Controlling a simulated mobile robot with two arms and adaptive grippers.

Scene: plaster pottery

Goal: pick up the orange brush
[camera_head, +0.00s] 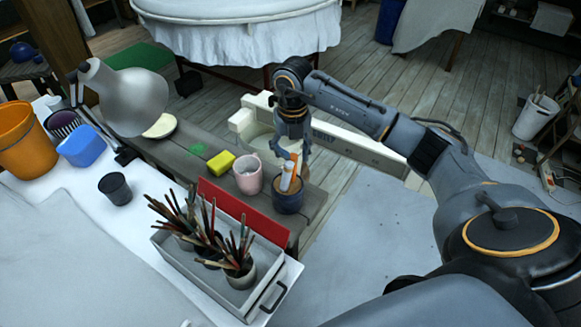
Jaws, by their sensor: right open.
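An orange and white upright item, apparently the orange brush (287,177), stands in a dark blue pot (288,203) on the wooden bench. My right gripper (293,158) points down just above the pot. Its fingers are open around the top of the upright item; I cannot tell whether they touch it. The item's lower end is hidden inside the pot. My left gripper is not in view.
A pink mug (248,178) and a yellow sponge (220,166) stand left of the pot. A red board (243,212) and a grey tray (168,246) with several brushes in cups are in front. A lamp (125,97) leans over the table at left.

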